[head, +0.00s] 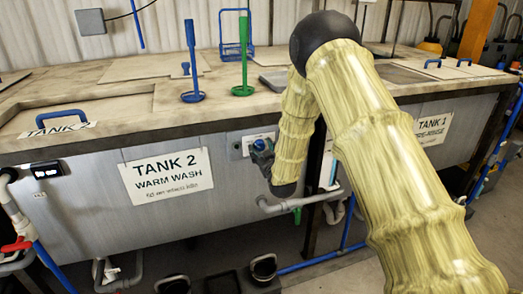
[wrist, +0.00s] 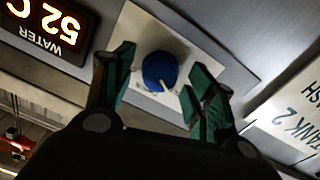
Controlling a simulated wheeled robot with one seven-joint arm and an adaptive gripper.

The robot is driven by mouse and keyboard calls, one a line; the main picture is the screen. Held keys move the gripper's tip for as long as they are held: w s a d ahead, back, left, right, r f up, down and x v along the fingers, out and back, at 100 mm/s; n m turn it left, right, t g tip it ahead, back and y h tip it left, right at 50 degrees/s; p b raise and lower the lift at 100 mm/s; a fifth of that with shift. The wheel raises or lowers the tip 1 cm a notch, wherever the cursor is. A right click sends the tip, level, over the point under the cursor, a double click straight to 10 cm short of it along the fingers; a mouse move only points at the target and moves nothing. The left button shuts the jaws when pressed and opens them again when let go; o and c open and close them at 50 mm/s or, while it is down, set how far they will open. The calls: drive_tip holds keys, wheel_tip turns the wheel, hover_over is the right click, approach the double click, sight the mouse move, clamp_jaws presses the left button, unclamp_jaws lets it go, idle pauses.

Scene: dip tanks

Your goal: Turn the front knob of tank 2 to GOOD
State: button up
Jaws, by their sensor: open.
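The front knob of tank 2 is a round blue knob (wrist: 158,68) with a white pointer mark, on a pale plate (wrist: 130,30) on the tank's grey front wall. In the wrist view the pointer aims toward the lower right of the picture; I cannot read the plate's labels. My gripper (wrist: 162,76) is open, with one dark green finger on each side of the knob; I cannot tell if either touches it. In the head view the knob (head: 263,137) is partly hidden behind my gripper (head: 262,152), right of the "TANK 2 WARM WASH" sign (head: 167,177).
A lit "52 C WATER" display (wrist: 50,25) is left of the knob plate in the wrist view. Grey pipework (head: 300,201) runs below my gripper. Blue (head: 194,95) and green (head: 243,89) upright tools stand on the tank top. Tank 1's sign (head: 435,127) is at the right.

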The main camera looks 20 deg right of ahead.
drive_tip(key=c, duration=1)
drive_tip(key=shift+c, duration=0.2)
